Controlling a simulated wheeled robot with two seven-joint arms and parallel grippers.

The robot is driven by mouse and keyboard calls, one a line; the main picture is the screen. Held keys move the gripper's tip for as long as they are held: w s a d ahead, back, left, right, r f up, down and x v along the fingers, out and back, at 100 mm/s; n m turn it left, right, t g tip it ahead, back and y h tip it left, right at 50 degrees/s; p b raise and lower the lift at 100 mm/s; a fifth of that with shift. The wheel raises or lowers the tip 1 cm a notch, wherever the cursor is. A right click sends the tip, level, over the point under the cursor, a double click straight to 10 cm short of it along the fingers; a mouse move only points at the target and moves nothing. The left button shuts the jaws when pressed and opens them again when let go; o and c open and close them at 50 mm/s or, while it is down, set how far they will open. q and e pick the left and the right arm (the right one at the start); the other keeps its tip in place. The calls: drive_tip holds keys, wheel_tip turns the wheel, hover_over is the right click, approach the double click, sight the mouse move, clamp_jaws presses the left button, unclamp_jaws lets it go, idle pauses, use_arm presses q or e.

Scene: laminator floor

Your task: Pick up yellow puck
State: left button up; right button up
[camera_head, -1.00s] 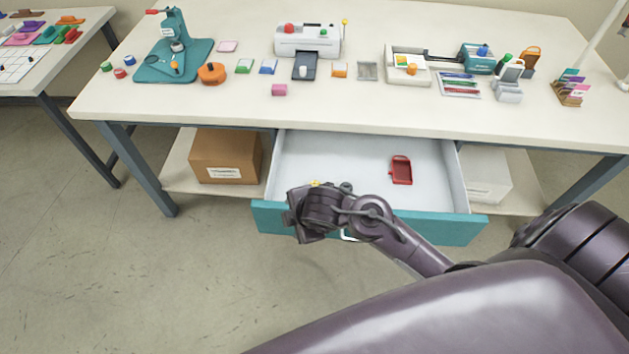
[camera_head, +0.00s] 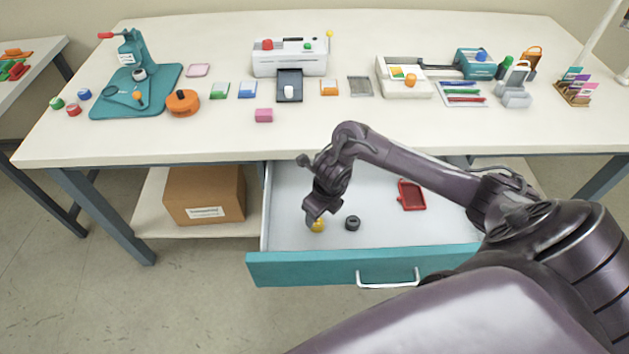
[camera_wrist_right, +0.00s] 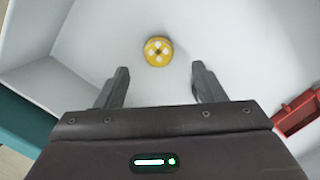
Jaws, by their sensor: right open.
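The yellow puck (camera_head: 318,226) lies on the white floor of the open drawer, partly hidden behind my right gripper in the head view. My right gripper (camera_head: 314,216) hangs over the drawer, pointing down. In the wrist view its two fingers (camera_wrist_right: 160,80) are spread apart with nothing between them, and the puck lies just beyond the fingertips. My left gripper is not in view.
The drawer (camera_head: 290,268) has a teal front with a pale handle. A black ring-like piece (camera_head: 352,223) and a red tray (camera_head: 411,195) lie in it, right of the puck. The table edge (camera_head: 250,148) overhangs the drawer's back. A cardboard box (camera_head: 204,194) stands on the shelf at left.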

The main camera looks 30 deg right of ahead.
sight(317, 222)
drive_tip(key=shift+a+f, duration=0.1)
drive_tip(key=shift+f, duration=0.5)
drive_tip(key=f, duration=0.3)
drive_tip(key=shift+w+a, duration=0.1)
drive_tip(key=shift+w, duration=0.15)
drive_tip(key=shift+w+f, duration=0.2)
drive_tip(key=shift+f, duration=0.55)
drive_tip(key=c, duration=0.7)
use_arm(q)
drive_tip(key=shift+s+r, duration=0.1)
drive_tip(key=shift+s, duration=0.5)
use_arm(e)
drive_tip(key=c, duration=0.4)
